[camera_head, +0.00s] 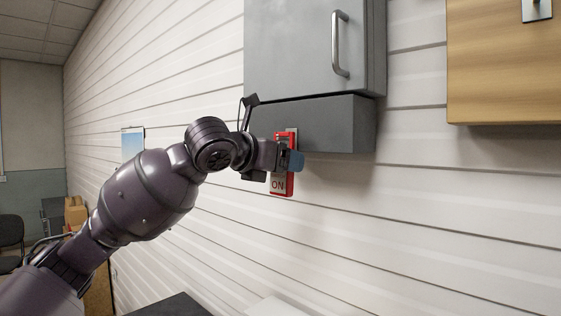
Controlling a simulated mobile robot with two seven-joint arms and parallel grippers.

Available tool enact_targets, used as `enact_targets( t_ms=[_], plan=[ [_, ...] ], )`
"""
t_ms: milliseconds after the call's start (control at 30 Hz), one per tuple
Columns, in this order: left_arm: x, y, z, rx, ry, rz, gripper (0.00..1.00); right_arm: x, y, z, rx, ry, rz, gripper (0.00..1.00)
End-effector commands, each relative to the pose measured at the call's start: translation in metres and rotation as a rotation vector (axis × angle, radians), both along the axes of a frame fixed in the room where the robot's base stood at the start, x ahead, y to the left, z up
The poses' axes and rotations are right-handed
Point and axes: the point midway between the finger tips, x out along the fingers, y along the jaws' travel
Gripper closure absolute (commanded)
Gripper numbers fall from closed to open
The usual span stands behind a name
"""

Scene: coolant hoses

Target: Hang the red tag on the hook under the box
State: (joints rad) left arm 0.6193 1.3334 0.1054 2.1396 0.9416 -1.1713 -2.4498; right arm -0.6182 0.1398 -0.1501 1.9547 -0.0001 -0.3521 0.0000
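A red tag-like piece (282,187) with a pale patch reading "ON" is at the wall, by the lower left part of the grey box (320,124). It is upright, and its middle is partly covered by my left gripper (290,160). My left arm reaches in from the left, and the bluish fingertip lies across the red piece. I cannot tell whether the fingers grip it or are only in front of it. I cannot make out the hook; the gripper and red piece may hide it. My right gripper is not in view.
A grey cabinet door with a metal handle (340,44) is above the box. A wooden cabinet (503,62) hangs at the upper right. The white plank wall (440,190) below is bare. Dark and pale surfaces show at the bottom edge.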

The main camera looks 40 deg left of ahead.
Motion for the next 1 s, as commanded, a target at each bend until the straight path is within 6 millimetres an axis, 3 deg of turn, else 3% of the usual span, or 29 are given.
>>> enact_targets(
  t_ms=[100, 467, 1000],
  plan=[
    [0.0, 0.0, 0.0, 0.0, 0.0, 0.0, 0.15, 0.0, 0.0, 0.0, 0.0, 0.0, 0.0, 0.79],
    [-0.004, 0.001, 0.001, 0.0, -0.001, 0.001, 0.15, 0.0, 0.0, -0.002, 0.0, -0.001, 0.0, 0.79],
    [-0.076, 0.006, 0.014, 0.001, -0.001, 0.002, 0.15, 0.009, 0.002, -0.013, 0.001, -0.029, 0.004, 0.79]
  ],
)
